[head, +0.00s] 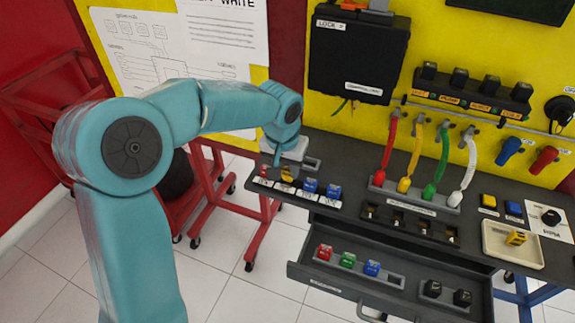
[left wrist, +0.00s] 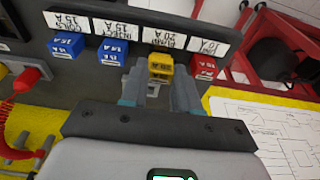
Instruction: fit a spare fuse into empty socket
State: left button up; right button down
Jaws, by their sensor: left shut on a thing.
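My left gripper (head: 285,178) is at the fuse row on the left of the bench. In the left wrist view, the left gripper (left wrist: 158,84) is shut on a yellow fuse (left wrist: 160,66), one finger on each side. The yellow fuse is at the 20 A place of the fuse block (head: 343,214), between a red fuse (left wrist: 204,67) and a blue fuse (left wrist: 112,51). A second blue fuse (left wrist: 66,45) is farther left there. The socket under the yellow fuse is hidden, so I cannot tell how deep it sits. My right gripper is not in view.
An open drawer (head: 300,271) holds red (head: 324,252), green (head: 348,260) and blue (head: 372,268) fuses. A cream tray (head: 492,248) with a yellow piece (head: 516,238) lies at the right. Coloured leads (head: 442,155) stand mid-bench. A red cart (head: 225,205) is beside the bench.

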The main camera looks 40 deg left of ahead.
aim_at(287, 171)
pick_arm(q)
jog(key=shift+f+b, duration=0.8)
jog(key=shift+f, duration=0.05)
dwell(0.9)
jog(key=o, duration=0.8)
jog(key=shift+c, duration=0.2)
jog(key=shift+r, duration=0.15)
jog(key=r+p, duration=0.2)
jog(key=r, duration=0.1)
jog(key=r+p, duration=0.1)
jog(key=r, duration=0.1)
jog(key=shift+s+d+p, duration=0.1)
jog(key=shift+s+p, duration=0.2)
jog(key=shift+s, duration=0.05)
jog(key=shift+s+r, duration=0.15)
jog(key=shift+r+p, duration=0.3)
jog(key=shift+p, duration=0.05)
